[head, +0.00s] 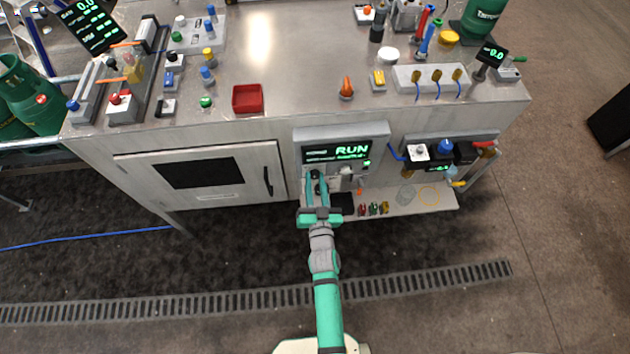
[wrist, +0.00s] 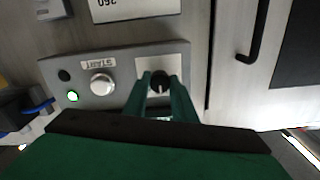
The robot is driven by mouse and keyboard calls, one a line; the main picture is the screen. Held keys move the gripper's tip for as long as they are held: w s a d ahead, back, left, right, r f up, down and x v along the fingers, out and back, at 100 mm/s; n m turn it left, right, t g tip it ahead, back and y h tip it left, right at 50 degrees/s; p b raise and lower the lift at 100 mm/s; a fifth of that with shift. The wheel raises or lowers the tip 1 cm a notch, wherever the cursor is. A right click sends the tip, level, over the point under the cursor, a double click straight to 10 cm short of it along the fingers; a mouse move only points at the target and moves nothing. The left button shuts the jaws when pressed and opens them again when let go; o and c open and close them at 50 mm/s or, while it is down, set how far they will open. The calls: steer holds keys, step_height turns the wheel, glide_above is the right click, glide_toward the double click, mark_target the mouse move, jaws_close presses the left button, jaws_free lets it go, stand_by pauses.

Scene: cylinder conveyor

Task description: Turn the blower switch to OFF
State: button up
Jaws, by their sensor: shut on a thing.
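The blower switch is a black round knob (wrist: 160,80) on a pale plate at one end of a grey control panel (wrist: 110,80). A light pointer line on it runs toward the bottom of the wrist view. My gripper (wrist: 160,88) has one green finger on each side of the knob and is shut on it. In the head view my gripper (head: 317,186) reaches the lower left of the control box and largely covers the knob. No OFF marking is readable around the knob.
Beside the knob are a white START button (wrist: 102,84), a lit green lamp (wrist: 72,96) and a dark round part (wrist: 64,75). Above, a display (head: 338,151) reads RUN. A cabinet door handle (head: 268,181) is left of my gripper. A low shelf (head: 415,200) holds small parts at right.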

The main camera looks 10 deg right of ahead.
steer(key=n, duration=0.4)
steer(key=shift+n, duration=0.3)
steer(key=shift+d+n, duration=0.1)
steer(key=shift+n, duration=1.9)
steer(key=o, duration=1)
steer(key=shift+o, duration=0.2)
steer(key=shift+s, duration=0.1)
steer(key=s, duration=1)
steer(key=shift+s, duration=0.35)
